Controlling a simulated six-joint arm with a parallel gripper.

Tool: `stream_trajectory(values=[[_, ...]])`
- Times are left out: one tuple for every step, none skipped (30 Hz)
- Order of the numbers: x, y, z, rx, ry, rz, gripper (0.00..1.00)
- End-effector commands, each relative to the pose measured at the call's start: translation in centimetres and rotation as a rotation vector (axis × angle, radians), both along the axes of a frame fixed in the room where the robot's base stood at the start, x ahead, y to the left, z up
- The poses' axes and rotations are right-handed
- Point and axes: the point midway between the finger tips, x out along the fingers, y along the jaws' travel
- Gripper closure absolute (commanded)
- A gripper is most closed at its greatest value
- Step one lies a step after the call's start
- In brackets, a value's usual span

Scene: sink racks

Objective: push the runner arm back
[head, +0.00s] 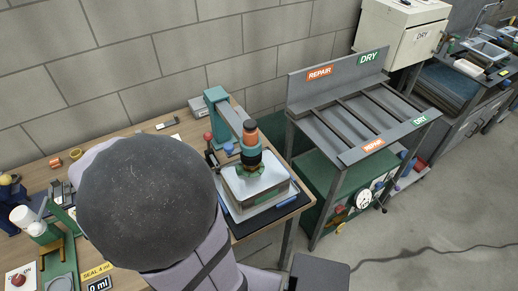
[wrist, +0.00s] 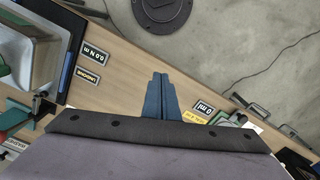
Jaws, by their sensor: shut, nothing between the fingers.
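The runner arm is a teal bracket (head: 228,112) on a post at the back of the bench, reaching forward over a pale sink-like box (head: 232,184). An orange-topped, dark runner head (head: 251,148) hangs from its end, over the middle of the box. I cannot tell whether the head touches the box. In the wrist view the box (wrist: 45,55) shows at the left edge, cut off. My gripper (wrist: 160,76) has blue fingers held together and empty above the wooden bench, to the side of the box. In the head view my own arm hides it.
A label reading 0.0 N m (wrist: 90,52) lies beside the box. A grey rack (head: 355,110) with DRY and REPAIR signs stands to the right.

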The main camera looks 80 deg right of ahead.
Motion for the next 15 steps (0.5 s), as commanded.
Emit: stream_trajectory(values=[[-0.9,-1.6,-0.5,0.002,0.005,-0.084,1.00],[-1.4,-2.4,-0.6,0.003,0.007,-0.127,1.00],[-2.0,-3.5,-0.8,0.004,0.008,-0.185,1.00],[-2.4,-4.3,-0.8,0.004,0.007,-0.228,1.00],[-2.9,-5.2,-0.9,0.002,0.005,-0.272,1.00],[-3.5,-6.4,-0.9,0.001,0.002,-0.329,1.00],[-3.9,-7.3,-0.9,-0.001,-0.001,-0.373,1.00],[-4.4,-8.2,-0.9,-0.004,-0.004,-0.416,1.00],[-5.1,-9.4,-0.9,-0.009,-0.012,-0.474,1.00],[-5.6,-10.4,-0.8,-0.013,-0.017,-0.518,1.00],[-6.2,-11.3,-0.8,-0.017,-0.024,-0.562,1.00],[-7.0,-12.7,-0.6,-0.026,-0.033,-0.622,1.00],[-7.6,-13.6,-0.5,-0.032,-0.041,-0.666,1.00],[-8.3,-14.6,-0.3,-0.038,-0.050,-0.711,1.00],[-9.3,-16.0,-0.1,-0.048,-0.060,-0.771,1.00]])
